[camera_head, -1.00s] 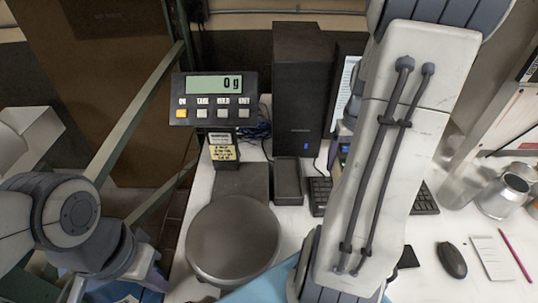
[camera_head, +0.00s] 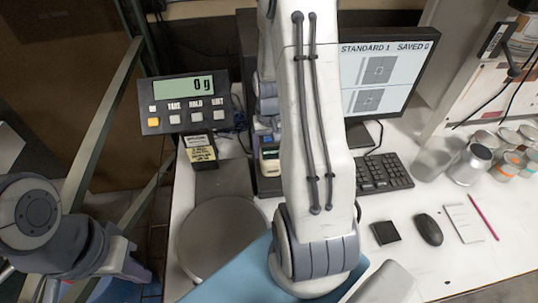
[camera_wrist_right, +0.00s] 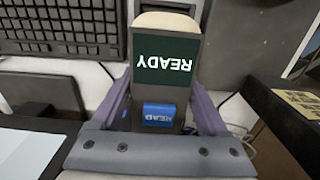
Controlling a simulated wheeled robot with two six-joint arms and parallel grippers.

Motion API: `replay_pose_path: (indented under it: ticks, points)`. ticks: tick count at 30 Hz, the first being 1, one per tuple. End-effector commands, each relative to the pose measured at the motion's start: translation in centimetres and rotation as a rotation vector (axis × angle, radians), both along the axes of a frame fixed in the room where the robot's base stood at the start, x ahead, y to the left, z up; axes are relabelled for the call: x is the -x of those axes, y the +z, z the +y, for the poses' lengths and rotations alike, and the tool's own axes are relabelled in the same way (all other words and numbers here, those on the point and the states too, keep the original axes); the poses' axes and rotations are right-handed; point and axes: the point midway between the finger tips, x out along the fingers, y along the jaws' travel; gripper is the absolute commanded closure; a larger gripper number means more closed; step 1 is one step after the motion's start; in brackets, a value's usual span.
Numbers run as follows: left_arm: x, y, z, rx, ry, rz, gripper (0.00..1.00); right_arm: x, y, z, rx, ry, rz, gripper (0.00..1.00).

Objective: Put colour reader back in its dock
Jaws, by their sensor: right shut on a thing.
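The colour reader (camera_wrist_right: 160,82) is a dark upright device with a green screen reading READY, upside down in the right wrist view, and a blue READ button. My right gripper (camera_wrist_right: 160,108) is shut on it, one purple-grey finger on each side. In the head view the reader (camera_head: 269,150) shows between the scale and my right arm, above a dark base (camera_head: 268,186) that looks like the dock. Whether they touch, I cannot tell. The arm hides part of this area. My left gripper (camera_head: 62,290) is low at the left, its jaws unclear.
The scale's round pan (camera_head: 218,235) and its display (camera_head: 188,97) stand to the left of the reader. A keyboard (camera_head: 372,173), a mouse (camera_head: 428,229) and a monitor (camera_head: 385,65) are to the right. Several metal cans (camera_head: 470,163) stand at the right.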

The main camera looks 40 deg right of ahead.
Motion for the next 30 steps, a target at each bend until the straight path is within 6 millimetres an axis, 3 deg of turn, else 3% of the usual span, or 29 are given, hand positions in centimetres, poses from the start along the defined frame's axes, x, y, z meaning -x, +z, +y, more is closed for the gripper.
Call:
replay_pose_path:
  ticks: [11,23,24,26,30]
  points:
    - [0.0,1.5,0.0,0.000,-0.002,0.000,1.00,-0.1,-3.7,0.0,0.000,-0.001,0.000,1.00]
    - [0.0,1.1,0.0,0.000,-0.002,0.000,1.00,-0.1,-4.3,0.0,0.002,0.000,-0.003,1.00]
    - [0.0,1.1,0.0,0.000,-0.002,0.000,1.00,-0.1,-4.4,0.0,0.001,0.000,-0.001,0.19]
    - [0.0,1.2,0.0,0.000,-0.002,0.000,1.00,-0.1,-4.3,0.0,0.001,0.000,-0.001,0.00]
    - [0.0,1.2,0.0,0.000,-0.002,0.000,1.00,-0.1,-4.3,0.0,0.001,0.000,-0.001,0.00]
